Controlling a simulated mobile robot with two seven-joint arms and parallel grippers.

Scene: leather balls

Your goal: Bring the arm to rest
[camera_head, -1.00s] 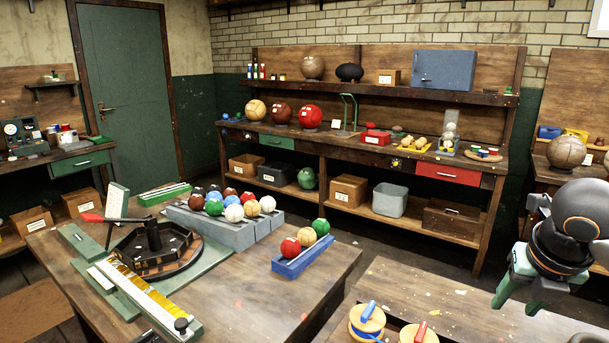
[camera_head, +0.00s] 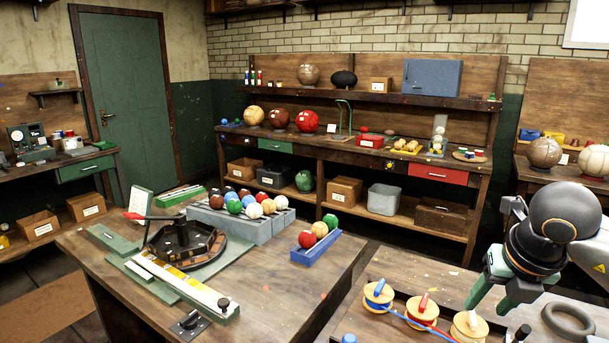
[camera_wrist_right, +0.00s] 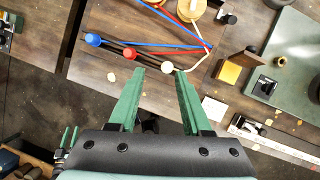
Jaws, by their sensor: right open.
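My right gripper (camera_head: 491,293) hangs at the right of the head view, above the near right table (camera_head: 440,270). In the right wrist view its two green fingers (camera_wrist_right: 157,88) are apart, with nothing between them. Below them the table carries a blue ball (camera_wrist_right: 93,40), a red ball (camera_wrist_right: 129,53) and a white ball (camera_wrist_right: 167,66) in a row. The fingers look to be above these and clear of them, though the exact height is hard to tell.
Thread spools (camera_head: 421,308) and a dark ring (camera_head: 569,321) lie on the near right table. The left table (camera_head: 290,290) bears a blue rack (camera_head: 316,249) of balls, a grey block (camera_head: 240,226) with several balls and a round dark tray (camera_head: 186,248). A gap separates the tables.

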